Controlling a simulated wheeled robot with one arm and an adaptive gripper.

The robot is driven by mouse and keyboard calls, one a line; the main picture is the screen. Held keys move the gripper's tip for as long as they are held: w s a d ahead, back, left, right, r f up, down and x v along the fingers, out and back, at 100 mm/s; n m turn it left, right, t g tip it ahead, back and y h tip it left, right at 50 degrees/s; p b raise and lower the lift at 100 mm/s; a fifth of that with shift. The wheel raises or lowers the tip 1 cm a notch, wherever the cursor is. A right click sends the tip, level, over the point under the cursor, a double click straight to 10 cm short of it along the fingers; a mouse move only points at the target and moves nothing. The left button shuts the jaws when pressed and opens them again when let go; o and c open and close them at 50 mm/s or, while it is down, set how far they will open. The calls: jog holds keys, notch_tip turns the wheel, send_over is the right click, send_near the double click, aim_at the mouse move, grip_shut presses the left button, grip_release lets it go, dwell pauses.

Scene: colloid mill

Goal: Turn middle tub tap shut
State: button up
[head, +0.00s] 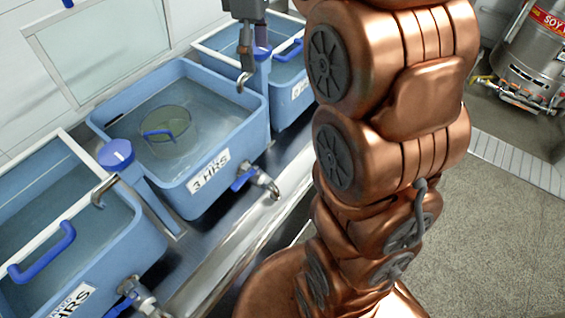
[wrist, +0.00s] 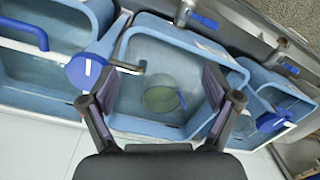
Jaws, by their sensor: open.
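The middle tub (head: 225,135) is blue, labelled "3 HRS", and holds water; it also shows in the wrist view (wrist: 165,33). Its front drain tap (head: 262,182) is metal with a blue lever (head: 242,179); in the wrist view the lever (wrist: 205,21) lies past the tub's far rim. A blue-capped post (head: 262,52) with a metal spout (head: 242,82) stands at this tub's right corner; its cap shows at left in the wrist view (wrist: 85,72). My gripper (wrist: 161,82) is open and empty above the tub, clear of the drain tap. I cannot tell whether water flows.
A round vessel with a blue handle (head: 168,130) sits in the middle tub. The left tub (head: 140,235) and right tub (head: 285,100) flank it closely. Another blue-capped post (head: 116,155) stands between left and middle tubs.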

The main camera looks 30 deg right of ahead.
jog(key=s+a+f+m, duration=0.2)
jog(key=s+f, duration=0.3)
jog(key=s, duration=0.4)
jog(key=s+a+f+m, duration=0.3)
jog(key=s+f+m, duration=0.2)
jog(key=s, duration=0.5)
jog(key=shift+a+f+g+b, duration=0.2)
jog(key=shift+f+g+b, duration=0.25)
jog(key=shift+f, duration=0.3)
jog(key=s+f+m, duration=0.2)
jog(key=s+f, duration=0.2)
jog(key=s, duration=0.3)
jog(key=shift+a+f, duration=0.35)
jog(key=shift+s, duration=0.1)
jog(key=shift+c, duration=0.4)
